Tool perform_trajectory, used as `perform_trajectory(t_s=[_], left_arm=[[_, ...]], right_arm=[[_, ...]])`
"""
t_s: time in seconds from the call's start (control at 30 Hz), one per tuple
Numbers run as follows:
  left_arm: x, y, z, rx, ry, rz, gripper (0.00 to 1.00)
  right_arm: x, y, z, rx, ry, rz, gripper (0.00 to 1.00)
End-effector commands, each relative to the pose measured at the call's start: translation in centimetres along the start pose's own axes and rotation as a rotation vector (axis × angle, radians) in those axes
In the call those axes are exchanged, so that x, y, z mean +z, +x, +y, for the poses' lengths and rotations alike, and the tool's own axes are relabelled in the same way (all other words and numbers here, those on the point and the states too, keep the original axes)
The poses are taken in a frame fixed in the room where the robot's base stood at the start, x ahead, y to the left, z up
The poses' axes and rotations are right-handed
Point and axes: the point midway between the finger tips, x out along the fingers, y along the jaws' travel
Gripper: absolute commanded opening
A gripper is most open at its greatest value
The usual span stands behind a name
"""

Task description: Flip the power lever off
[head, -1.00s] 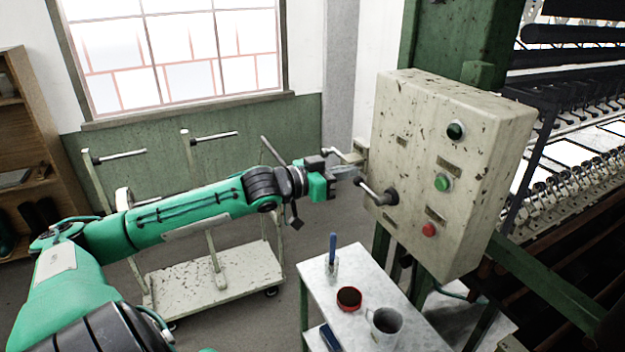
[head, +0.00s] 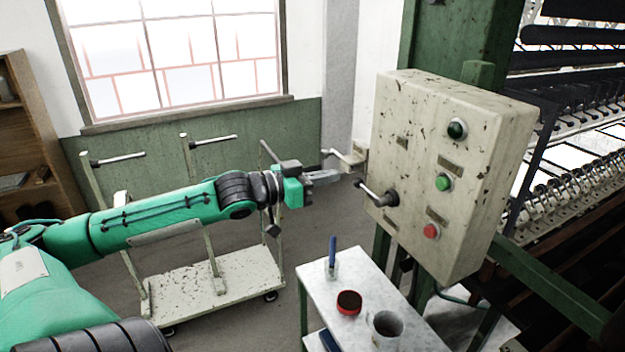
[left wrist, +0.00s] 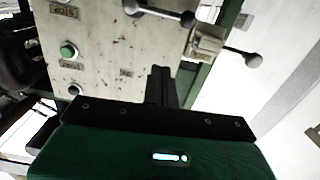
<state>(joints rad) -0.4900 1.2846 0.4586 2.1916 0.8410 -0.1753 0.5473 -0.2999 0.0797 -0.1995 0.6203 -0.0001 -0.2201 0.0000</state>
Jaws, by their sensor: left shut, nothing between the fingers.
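A worn cream control box (head: 420,170) stands right of centre in the head view. A lever (head: 375,194) with a dark hub is on its front, its arm pointing up and left. A second lever (head: 345,158) sits on a small side box, its knob pointing left. I cannot tell which is the power lever. My left gripper (head: 338,175) is shut and empty, just left of the box, apart from the front lever. In the left wrist view the shut fingers (left wrist: 160,85) point at the box; the front lever (left wrist: 158,12) and side lever (left wrist: 235,52) show beyond. My right gripper is not in view.
Below stands a small table (head: 350,325) with a red pot, a mug and a blue-handled tool. A cream cart (head: 215,285) stands behind my arm.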

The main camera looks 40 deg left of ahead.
Motion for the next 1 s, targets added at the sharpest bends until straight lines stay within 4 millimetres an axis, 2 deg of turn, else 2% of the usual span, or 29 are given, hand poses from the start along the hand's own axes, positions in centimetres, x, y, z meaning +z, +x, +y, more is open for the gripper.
perform_trajectory(t_s=[0.6,1.0], left_arm=[[0.0,-2.7,0.0,0.0,0.0,-0.002,0.0],[0.0,-3.1,0.0,0.0,0.002,0.0,0.0]], right_arm=[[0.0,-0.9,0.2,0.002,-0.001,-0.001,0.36],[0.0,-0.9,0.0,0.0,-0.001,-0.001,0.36]])
